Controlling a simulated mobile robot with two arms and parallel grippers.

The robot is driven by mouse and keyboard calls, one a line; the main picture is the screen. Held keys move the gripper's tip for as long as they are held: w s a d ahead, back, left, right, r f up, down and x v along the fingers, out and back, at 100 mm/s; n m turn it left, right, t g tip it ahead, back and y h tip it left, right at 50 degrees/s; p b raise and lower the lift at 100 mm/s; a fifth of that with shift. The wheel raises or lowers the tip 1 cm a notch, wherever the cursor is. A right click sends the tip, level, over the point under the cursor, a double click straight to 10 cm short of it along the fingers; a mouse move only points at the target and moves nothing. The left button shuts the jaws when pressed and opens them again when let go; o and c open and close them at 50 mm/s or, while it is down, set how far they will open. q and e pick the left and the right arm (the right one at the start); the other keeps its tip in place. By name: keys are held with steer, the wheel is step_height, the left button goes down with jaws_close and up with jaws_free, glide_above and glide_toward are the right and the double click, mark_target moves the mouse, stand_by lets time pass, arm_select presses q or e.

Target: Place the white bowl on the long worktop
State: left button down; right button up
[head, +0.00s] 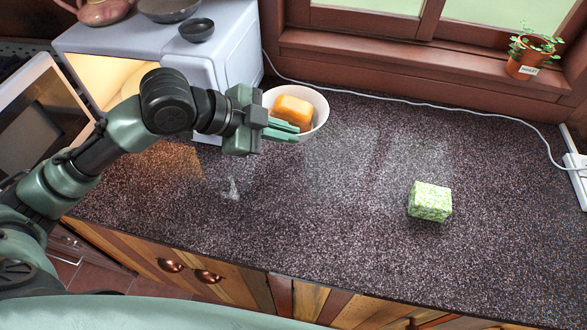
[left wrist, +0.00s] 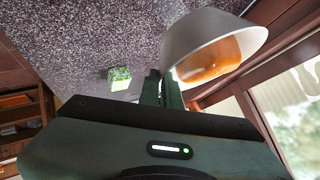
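The white bowl (head: 323,108) is at the back of the long worktop (head: 330,190), in front of the window sill, with an orange-yellow block (head: 292,112) inside. My left gripper (head: 283,130) reaches in from the left, its two green fingers close together at the bowl's near rim. In the left wrist view the bowl's wall (left wrist: 195,38) runs down to the fingertips (left wrist: 161,80), and the gripper looks shut on the rim. I cannot tell whether the bowl's base touches the worktop. My right gripper is in neither view.
A green-white patterned block (head: 430,201) sits on the worktop at the right. A white cabinet (head: 200,50) with dark bowls (head: 197,30) on top stands left. A white cable (head: 420,103) runs along the back; a potted plant (head: 528,60) is on the sill. The worktop's middle is clear.

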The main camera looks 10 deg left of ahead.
arm_select(q)
step_height(320, 180, down, 13)
steer(key=shift+p, duration=0.6)
steer(key=c, duration=2)
jaws_free()
steer(key=shift+f, duration=0.2)
steer(key=o, duration=0.4)
steer(key=shift+r, duration=0.15)
